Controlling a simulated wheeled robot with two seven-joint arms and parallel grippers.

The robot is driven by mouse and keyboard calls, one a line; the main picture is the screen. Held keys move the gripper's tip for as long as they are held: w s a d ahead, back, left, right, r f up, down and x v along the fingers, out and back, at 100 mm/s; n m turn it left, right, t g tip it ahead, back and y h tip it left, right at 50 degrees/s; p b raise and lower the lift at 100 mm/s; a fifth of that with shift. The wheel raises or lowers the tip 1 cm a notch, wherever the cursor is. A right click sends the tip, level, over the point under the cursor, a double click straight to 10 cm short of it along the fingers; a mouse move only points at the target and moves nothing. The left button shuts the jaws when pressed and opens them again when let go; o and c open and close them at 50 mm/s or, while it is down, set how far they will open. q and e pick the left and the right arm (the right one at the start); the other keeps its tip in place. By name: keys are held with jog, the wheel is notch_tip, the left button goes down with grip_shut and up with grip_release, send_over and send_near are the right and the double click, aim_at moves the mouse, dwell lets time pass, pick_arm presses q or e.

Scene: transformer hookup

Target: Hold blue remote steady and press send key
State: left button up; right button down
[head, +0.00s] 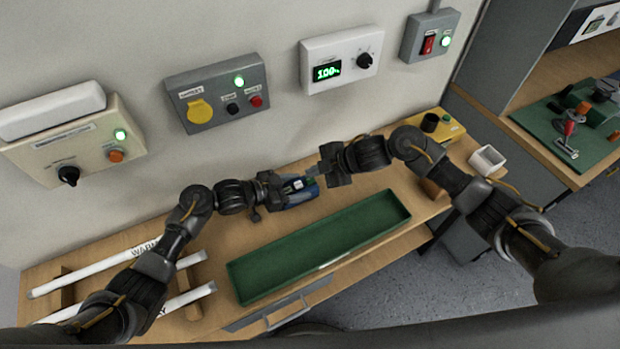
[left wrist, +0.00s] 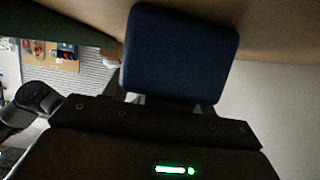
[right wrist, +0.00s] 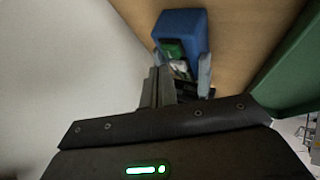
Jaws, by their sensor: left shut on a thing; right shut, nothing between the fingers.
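The blue remote (head: 300,197) is held above the bench, behind the green tray. My left gripper (head: 283,186) is shut on it. The left wrist view shows one broad dark blue face of the remote (left wrist: 180,52) across the fingers. My right gripper (head: 322,172) is shut and empty, close to the remote's right side. In the right wrist view the remote (right wrist: 181,25) lies just beyond my fingertips, with a green patch and pale parts on its face. The send key cannot be made out, and I cannot tell whether my right fingertips touch the remote.
A long, empty-looking green tray (head: 320,244) lies on the bench in front of the remote. White tubes (head: 95,272) rest on wooden supports at the left. Control boxes, including one with a 100% display (head: 327,72), hang on the wall. A white open container (head: 487,160) stands at the right.

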aim_at(314, 180)
jog(key=shift+r, duration=2.55)
pick_arm(q)
jog(key=o, duration=1.1)
jog(key=shift+o, duration=0.2)
jog(key=shift+a, duration=0.1)
